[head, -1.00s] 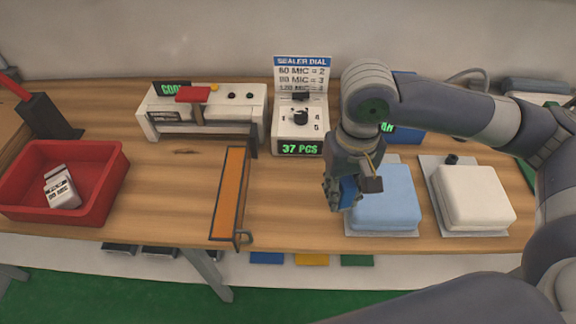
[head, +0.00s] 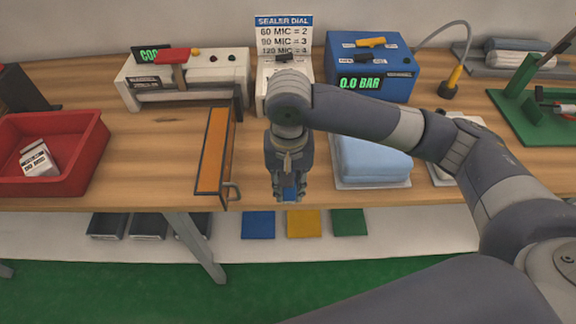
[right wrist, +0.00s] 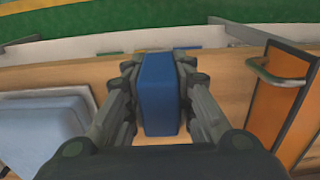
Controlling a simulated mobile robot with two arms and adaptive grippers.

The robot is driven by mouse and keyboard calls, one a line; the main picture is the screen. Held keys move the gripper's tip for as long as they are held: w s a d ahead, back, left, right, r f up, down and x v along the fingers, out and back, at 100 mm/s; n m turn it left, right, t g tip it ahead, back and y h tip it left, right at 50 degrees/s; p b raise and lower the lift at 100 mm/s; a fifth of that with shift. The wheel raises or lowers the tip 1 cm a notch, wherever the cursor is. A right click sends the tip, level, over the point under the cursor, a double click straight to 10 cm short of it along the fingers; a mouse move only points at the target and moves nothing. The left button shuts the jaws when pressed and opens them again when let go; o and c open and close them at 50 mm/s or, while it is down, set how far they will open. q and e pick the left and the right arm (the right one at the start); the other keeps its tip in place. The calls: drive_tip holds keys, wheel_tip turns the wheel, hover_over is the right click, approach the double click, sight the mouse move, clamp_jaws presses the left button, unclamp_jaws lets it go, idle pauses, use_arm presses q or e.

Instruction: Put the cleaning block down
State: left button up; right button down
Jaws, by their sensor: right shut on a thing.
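The cleaning block is blue and shows best in the right wrist view, as a blue block (right wrist: 160,95) between the two fingers. My right gripper (head: 288,192) is shut on it, near the front edge of the wooden table, between the orange strip and the light blue pad. In the head view only a small part of the block (head: 290,194) shows below the fingers. I cannot tell whether the block touches the table. My left gripper is not in view.
The orange strip with a handle (head: 213,150) lies left of my right gripper. The light blue pad (head: 370,160) is to the right. A red bin (head: 85,175) with small packets stands at far left. A sealer (head: 185,78), a dial box and a blue pump box (head: 400,68) stand behind.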

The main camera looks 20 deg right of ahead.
drive_tip(key=w, duration=0.2)
drive_tip(key=w+d, duration=0.1)
drive_tip(key=w, duration=0.2)
drive_tip(key=w+d, duration=0.1)
drive_tip(key=w, duration=0.2)
drive_tip(key=shift+d+f, duration=0.15)
drive_tip(key=shift+f, duration=0.2)
drive_tip(key=shift+w+d+f, duration=0.1)
drive_tip(key=shift+w, duration=0.35)
drive_tip(key=shift+f+p, duration=0.35)
drive_tip(key=shift+f, duration=1.4)
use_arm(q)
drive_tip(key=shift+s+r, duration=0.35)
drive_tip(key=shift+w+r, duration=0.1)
use_arm(e)
drive_tip(key=c, duration=1.4)
unclamp_jaws()
drive_tip(key=shift+f, duration=0.1)
drive_tip(key=shift+o, duration=0.2)
drive_tip(key=shift+r, duration=0.2)
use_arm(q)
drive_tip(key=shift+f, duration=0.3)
use_arm(e)
wheel_tip(320, 180, up, 12)
